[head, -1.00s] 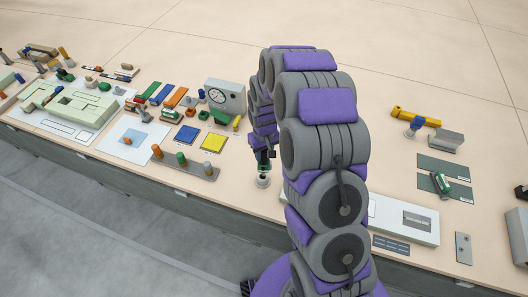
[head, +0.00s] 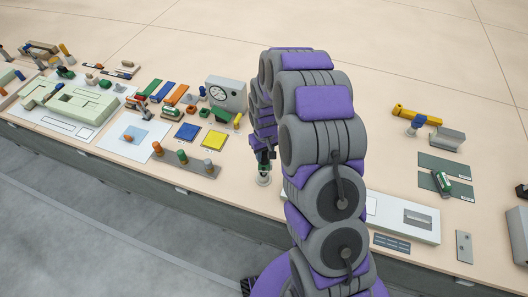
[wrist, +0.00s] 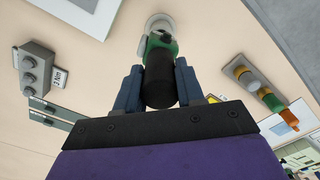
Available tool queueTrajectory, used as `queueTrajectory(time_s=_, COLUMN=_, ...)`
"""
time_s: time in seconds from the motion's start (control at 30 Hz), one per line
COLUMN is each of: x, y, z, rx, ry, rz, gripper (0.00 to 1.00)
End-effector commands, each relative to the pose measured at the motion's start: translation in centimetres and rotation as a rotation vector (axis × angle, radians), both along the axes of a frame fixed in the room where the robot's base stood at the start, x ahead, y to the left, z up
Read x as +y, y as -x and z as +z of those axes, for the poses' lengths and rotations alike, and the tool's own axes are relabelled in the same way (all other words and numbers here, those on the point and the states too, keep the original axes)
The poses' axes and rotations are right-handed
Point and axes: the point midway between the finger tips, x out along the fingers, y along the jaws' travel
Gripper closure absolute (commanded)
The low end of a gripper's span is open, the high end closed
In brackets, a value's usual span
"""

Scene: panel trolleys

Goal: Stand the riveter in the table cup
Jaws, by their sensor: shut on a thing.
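My gripper (wrist: 159,92) is shut on the riveter (wrist: 160,72), a tool with a black grip and a green and grey head. In the head view the riveter (head: 264,168) is small and partly covered by my gripper (head: 263,155). The table cup (head: 264,181), a pale round holder, stands near the table's front edge, directly below the riveter. In the wrist view the cup (wrist: 158,20) shows past the green end of the riveter. The riveter looks roughly upright, its lower end at the cup's mouth; I cannot tell how deep it sits.
A brown rack with coloured pegs (head: 184,160) and blue and yellow squares (head: 214,140) lie left of the cup. A grey gauge box (head: 227,93) stands behind.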

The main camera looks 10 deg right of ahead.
Motion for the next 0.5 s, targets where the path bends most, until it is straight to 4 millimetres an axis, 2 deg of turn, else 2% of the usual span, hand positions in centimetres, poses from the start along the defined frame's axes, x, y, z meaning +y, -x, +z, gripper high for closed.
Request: queueTrajectory(time_s=0.5, x=0.0, y=0.0, z=-1.1, rx=-0.001, ry=0.0, rz=0.0, gripper=1.0)
